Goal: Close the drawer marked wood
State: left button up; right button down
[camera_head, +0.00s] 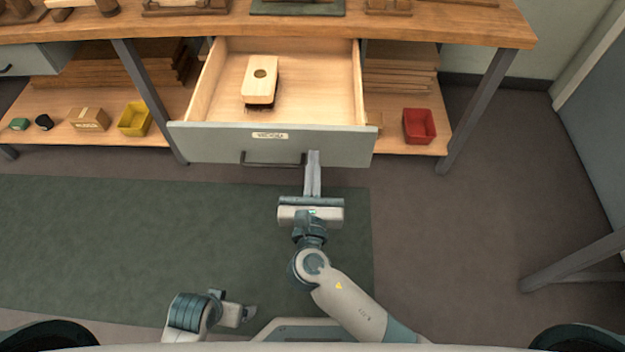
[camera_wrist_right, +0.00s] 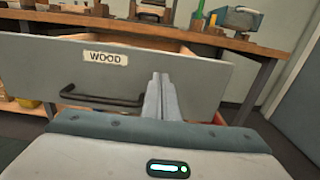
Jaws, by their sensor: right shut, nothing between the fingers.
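The drawer marked WOOD (camera_head: 215,142) is pulled out from under the workbench in the head view. Its grey front, label and dark handle (camera_wrist_right: 100,98) show in the right wrist view. A wooden brush block (camera_head: 262,76) with dark bristles beneath lies inside the drawer. My right gripper (camera_head: 313,155) is shut and empty, with its fingertips at the drawer front, right of the handle. I cannot tell whether they touch the front. My left gripper (camera_head: 248,313) is low in the head view, away from the drawer; its jaw state is unclear.
The workbench (camera_head: 450,28) has grey legs and a lower shelf. A yellow bin (camera_head: 134,118) and a red bin (camera_head: 419,126) stand on that shelf. Another drawer (camera_head: 30,60) is at the left. A green mat (camera_head: 100,240) covers the floor.

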aim_at(315, 140)
jog(key=shift+w, duration=1.7)
